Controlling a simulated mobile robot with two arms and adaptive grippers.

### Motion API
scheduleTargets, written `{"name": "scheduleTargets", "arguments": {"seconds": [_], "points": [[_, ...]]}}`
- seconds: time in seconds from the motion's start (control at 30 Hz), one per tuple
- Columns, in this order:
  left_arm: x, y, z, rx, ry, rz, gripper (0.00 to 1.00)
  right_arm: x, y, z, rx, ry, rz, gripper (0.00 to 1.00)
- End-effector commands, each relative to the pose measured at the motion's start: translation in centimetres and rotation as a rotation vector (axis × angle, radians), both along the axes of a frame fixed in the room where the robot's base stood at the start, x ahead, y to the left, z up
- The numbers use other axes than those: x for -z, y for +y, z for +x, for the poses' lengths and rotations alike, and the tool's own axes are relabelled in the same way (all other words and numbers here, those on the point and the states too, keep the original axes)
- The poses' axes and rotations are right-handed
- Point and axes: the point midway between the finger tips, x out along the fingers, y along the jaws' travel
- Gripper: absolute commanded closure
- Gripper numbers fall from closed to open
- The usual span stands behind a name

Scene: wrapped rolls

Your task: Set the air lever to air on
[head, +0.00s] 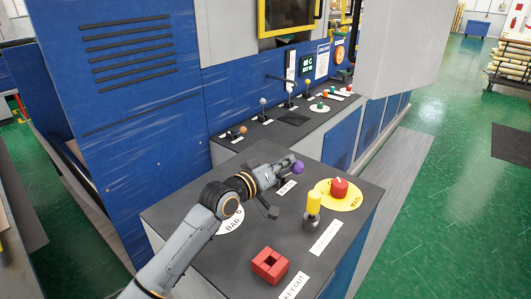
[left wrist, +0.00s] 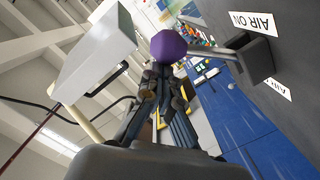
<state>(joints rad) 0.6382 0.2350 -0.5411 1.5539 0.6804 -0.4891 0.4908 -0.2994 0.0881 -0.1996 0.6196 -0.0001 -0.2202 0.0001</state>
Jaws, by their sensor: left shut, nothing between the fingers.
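The lever's grey shaft (left wrist: 213,49) runs from the knob to a dark base (left wrist: 247,62) on the panel. The AIR ON label (left wrist: 252,21) is beside the base, and a second, partly cut-off AIR label (left wrist: 277,88) is on its other side. My left gripper is empty. My right gripper is not in view.
On the same dark console top (head: 222,265) are a yellow-handled lever (head: 314,203), a red knob (head: 339,187) on a yellow MAIN disc (head: 345,202) and a red square block (head: 269,264). A farther console (head: 295,118) carries several small levers and buttons. Green floor is open at right.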

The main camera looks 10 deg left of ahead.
Motion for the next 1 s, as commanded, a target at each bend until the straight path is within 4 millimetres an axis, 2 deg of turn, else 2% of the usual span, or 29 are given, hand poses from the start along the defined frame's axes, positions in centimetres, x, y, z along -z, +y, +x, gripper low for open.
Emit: {"name": "scheduleTargets", "arguments": {"seconds": [0.47, 1.0], "points": [[1.3, -0.8, -0.5, 0.0, -0.11, 0.169, 1.0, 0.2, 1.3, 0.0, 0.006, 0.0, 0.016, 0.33], [1.6, -0.8, -0.6, 0.001, -0.116, 0.182, 1.0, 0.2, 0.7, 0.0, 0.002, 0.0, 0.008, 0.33]]}}
